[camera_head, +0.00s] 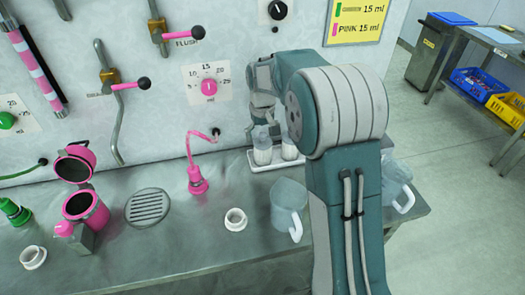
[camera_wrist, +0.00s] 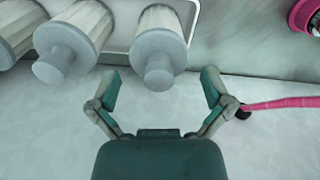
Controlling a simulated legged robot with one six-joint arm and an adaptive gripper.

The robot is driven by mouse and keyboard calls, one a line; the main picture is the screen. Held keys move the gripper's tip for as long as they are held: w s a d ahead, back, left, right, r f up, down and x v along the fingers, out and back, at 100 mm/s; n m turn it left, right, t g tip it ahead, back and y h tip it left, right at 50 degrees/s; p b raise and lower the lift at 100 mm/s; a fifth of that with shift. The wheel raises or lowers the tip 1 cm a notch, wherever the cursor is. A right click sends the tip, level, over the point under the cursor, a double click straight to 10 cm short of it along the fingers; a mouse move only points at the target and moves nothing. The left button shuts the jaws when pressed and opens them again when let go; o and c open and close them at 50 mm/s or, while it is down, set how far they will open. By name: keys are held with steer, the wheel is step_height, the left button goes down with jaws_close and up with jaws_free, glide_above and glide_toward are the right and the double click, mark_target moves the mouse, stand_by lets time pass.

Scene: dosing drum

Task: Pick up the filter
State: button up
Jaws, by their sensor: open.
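Filters with white pleated bodies and grey caps stand in a white tray (camera_head: 277,166) at the back of the bench. Two show in the head view, a left one (camera_head: 262,152) and a right one (camera_head: 289,148), partly behind my arm. In the wrist view there are three: one at the far left (camera_wrist: 16,28), one beside it (camera_wrist: 76,38) and one in the middle (camera_wrist: 160,50). My gripper (camera_wrist: 159,80) is open, its fingertips on either side of the middle filter's grey cap, apart from it. In the head view my gripper (camera_head: 262,118) is just above the filters.
A pink plug on a hose (camera_head: 196,181) stands left of the tray. A clear jug (camera_head: 287,205) and a white ring (camera_head: 235,219) are in front. The panel wall (camera_head: 150,60) with valves and dials rises close behind. A pink open housing (camera_head: 84,207) is at left.

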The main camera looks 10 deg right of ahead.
step_height(320, 180, down, 3)
steer(key=shift+r, duration=0.15)
steer(key=shift+d, duration=0.1)
steer(key=c, duration=1)
steer(key=shift+o, duration=0.2)
steer(key=shift+r, duration=0.1)
steer(key=shift+r, duration=0.25)
step_height(320, 180, up, 2)
steer(key=shift+r, duration=0.2)
steer(key=s+a+r, duration=0.6)
steer(key=s+r, duration=0.4)
steer(key=s, duration=0.2)
steer(key=shift+s+a, duration=0.2)
steer(key=shift+a, duration=0.2)
